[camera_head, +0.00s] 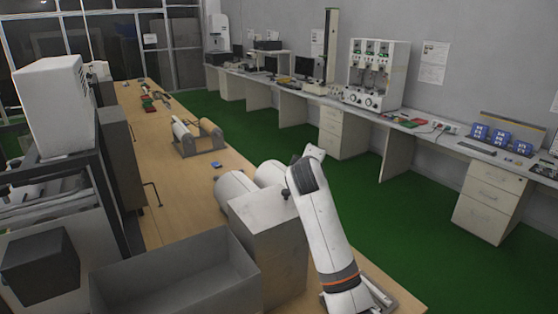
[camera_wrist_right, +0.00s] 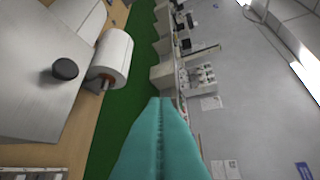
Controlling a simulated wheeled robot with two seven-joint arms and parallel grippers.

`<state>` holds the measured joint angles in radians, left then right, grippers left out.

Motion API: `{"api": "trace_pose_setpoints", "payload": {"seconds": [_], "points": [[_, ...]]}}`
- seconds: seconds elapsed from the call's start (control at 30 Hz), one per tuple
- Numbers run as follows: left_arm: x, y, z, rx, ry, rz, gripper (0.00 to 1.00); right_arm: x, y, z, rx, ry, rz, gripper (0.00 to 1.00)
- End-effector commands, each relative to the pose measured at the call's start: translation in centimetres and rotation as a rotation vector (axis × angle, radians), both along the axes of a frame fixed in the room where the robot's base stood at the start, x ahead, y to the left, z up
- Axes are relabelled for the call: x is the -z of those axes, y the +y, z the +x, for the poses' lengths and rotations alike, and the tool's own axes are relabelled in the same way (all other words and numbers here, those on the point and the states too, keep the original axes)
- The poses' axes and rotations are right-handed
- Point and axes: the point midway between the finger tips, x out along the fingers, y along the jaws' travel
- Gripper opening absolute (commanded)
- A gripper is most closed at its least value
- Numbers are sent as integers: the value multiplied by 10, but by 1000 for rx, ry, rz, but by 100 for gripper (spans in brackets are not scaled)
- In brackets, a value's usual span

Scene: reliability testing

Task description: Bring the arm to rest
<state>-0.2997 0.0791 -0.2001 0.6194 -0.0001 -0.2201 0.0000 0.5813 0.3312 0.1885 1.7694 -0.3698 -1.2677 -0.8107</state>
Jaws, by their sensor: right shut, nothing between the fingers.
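My right arm (camera_head: 325,225) is a white arm with a dark joint and an orange ring, in the lower middle of the head view. It rises in front of a grey metal box on the bench. My right gripper (camera_wrist_right: 161,101) shows in the right wrist view as two teal fingers pressed together with nothing between them. The fingers point out over the green floor and the far wall bench, touching nothing that I can see. I cannot make out the gripper in the head view. My left gripper is in neither view.
The grey metal box (camera_head: 265,240) with a black knob (camera_wrist_right: 65,68) and a white roll (camera_wrist_right: 112,55) stand close to the right arm. An open grey bin (camera_head: 165,268) is at the lower left. Green floor (camera_head: 410,225) lies open between the wooden bench (camera_head: 165,222) and the wall bench.

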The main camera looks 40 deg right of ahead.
Motion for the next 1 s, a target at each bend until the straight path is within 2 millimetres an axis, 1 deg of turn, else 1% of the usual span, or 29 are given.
{"api": "trace_pose_setpoints", "payload": {"seconds": [0.17,0.27,0.37,0.47,0.5,0.57,0.6,0.67,0.7,0.73,0.77,0.8,0.83,0.9,1.0], "points": [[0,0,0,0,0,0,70,-2,0,-1,-1,-1,-1,0],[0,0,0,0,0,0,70,5,4,-3,-6,5,9,0],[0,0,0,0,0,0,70,34,22,-10,-26,26,49,0],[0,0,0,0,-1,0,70,84,55,-27,-59,61,133,0],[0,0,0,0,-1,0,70,107,71,-38,-72,79,179,0],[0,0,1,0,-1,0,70,141,96,-59,-88,111,254,0],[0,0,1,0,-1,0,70,162,113,-74,-95,131,305,0],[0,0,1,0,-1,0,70,191,137,-100,-100,165,386,0],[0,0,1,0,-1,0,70,209,154,-119,-101,191,444,0],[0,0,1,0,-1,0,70,222,165,-134,-99,210,485,0],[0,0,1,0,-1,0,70,233,177,-148,-96,228,526,0],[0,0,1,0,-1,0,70,245,190,-166,-89,251,577,0],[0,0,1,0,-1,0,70,252,199,-179,-83,267,612,0],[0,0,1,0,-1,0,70,266,217,-206,-68,301,682,0],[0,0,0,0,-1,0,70,278,237,-238,-44,342,764,0]]}}
